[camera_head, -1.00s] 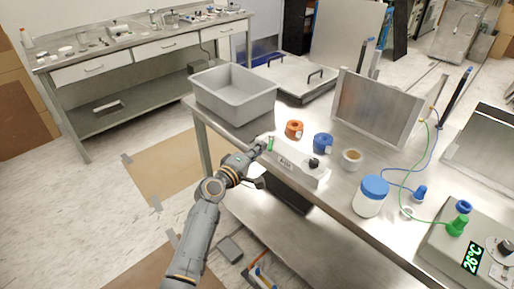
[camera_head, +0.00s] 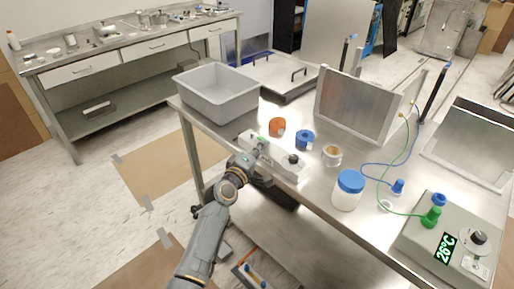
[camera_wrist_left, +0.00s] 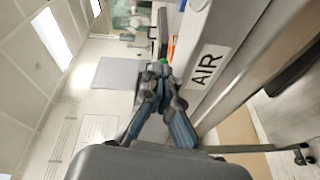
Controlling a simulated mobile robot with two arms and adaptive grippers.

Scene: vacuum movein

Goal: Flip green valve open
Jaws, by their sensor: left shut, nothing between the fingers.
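A white box labelled AIR (camera_head: 292,170) stands at the near edge of the steel table, with a black knob on its right end. The small green valve (camera_head: 262,138) is at its left end, partly hidden by my gripper. My left gripper (camera_head: 262,149) is at that end of the box. In the left wrist view, the gripper fingers (camera_wrist_left: 160,70) are together and empty, with the green valve (camera_wrist_left: 171,48) just beyond the tips, beside the AIR label (camera_wrist_left: 207,64). I cannot tell whether they touch or how the handle is turned. My right gripper is out of view.
A grey bin (camera_head: 217,108) stands left of the box. Orange (camera_head: 277,127) and blue (camera_head: 305,140) fittings, a small cup (camera_head: 332,156) and a blue-lidded jar (camera_head: 348,190) stand behind and right. A device reading 26°C (camera_head: 420,243) is at the right.

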